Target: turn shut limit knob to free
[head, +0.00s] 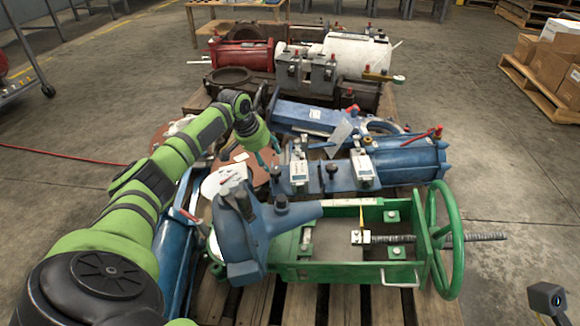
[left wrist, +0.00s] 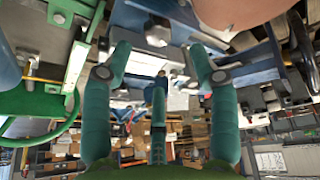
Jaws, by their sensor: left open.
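My left gripper (head: 268,147) reaches in from the left, pointing down beside the blue actuator's bracket (head: 318,178). Two small pale boxes, the left one (head: 299,166) and the right one (head: 362,165), stand on the bracket. A dark knob (head: 331,170) sits between them. Another dark knob (head: 281,201) tops the blue casting in front. I cannot tell which knob is the limit knob, or read its setting. My right gripper is not in view.
The green frame with its handwheel (head: 441,240) and threaded rod stands in front, on a wooden pallet (head: 345,305). A blue cylinder (head: 402,160) lies to the right.

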